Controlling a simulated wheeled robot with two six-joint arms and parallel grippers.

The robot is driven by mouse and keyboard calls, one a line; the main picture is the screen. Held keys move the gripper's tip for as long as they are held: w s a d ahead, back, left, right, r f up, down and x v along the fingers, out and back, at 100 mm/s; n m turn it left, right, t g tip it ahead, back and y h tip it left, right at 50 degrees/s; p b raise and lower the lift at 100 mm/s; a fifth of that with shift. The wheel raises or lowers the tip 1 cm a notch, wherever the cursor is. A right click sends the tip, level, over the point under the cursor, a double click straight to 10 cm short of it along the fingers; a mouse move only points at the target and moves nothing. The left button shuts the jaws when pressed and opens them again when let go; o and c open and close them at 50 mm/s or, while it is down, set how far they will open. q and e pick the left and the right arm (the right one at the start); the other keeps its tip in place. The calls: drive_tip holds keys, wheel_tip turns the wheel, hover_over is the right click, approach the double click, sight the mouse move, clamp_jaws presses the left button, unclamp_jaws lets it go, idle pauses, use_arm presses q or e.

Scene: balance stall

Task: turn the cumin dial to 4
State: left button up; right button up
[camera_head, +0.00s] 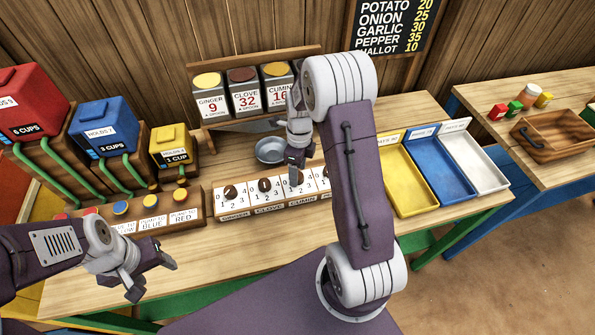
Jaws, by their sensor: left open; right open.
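The cumin dial sits on the white front panel (280,199) above the CUMIN label, third from the left, and is mostly hidden. My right gripper (294,177) is open, pointing down right at the cumin dial; I cannot tell whether it touches the knob. The dial's pointer setting cannot be read. The ginger dial (230,191) and clove dial (264,185) show to its left with numbers around brown knobs. My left gripper (150,272) is open and empty over the table's front left.
A metal pan (270,150) lies behind the dials, below the cumin tin (279,89) on the spice shelf. Yellow (408,184), blue (440,172) and white (476,163) trays stand right. Colored dispensers and push buttons stand left. My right arm hides the panel's right end.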

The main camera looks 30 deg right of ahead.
drive_tip(key=shift+a+f, duration=0.1)
drive_tip(key=shift+f, duration=0.3)
clamp_jaws()
